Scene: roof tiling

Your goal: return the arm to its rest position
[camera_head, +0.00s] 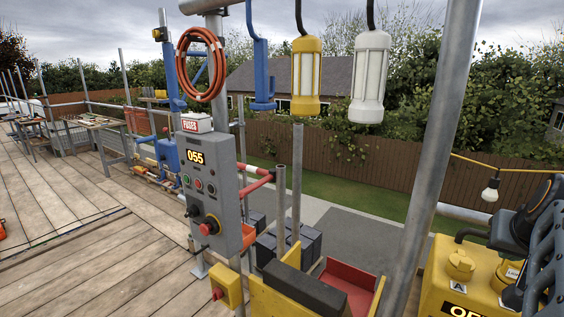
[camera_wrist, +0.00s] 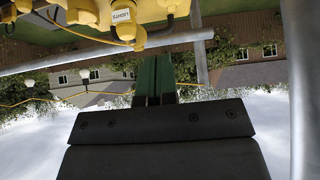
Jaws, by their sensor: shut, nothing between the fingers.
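My gripper (camera_wrist: 155,62) shows in the wrist view, where the scene appears upside down. Its two dark green fingers stand side by side, closed together, with nothing seen between them. Its wide dark body fills the lower middle of that view. The fingertips point toward yellow equipment with a "LIGHTS" label (camera_wrist: 122,16) at the top; I cannot tell whether they touch it. In the head view, dark parts of my arm show at the right edge, beside a yellow box (camera_head: 440,280). The fingers cannot be made out there.
A grey control panel (camera_head: 208,190) showing "055" stands on scaffold poles left of centre. A yellow lamp (camera_head: 306,75) and a white lamp (camera_head: 369,78) hang above. A thick pole (camera_head: 435,150) rises left of my arm. Wooden decking (camera_head: 90,230) lies open at left.

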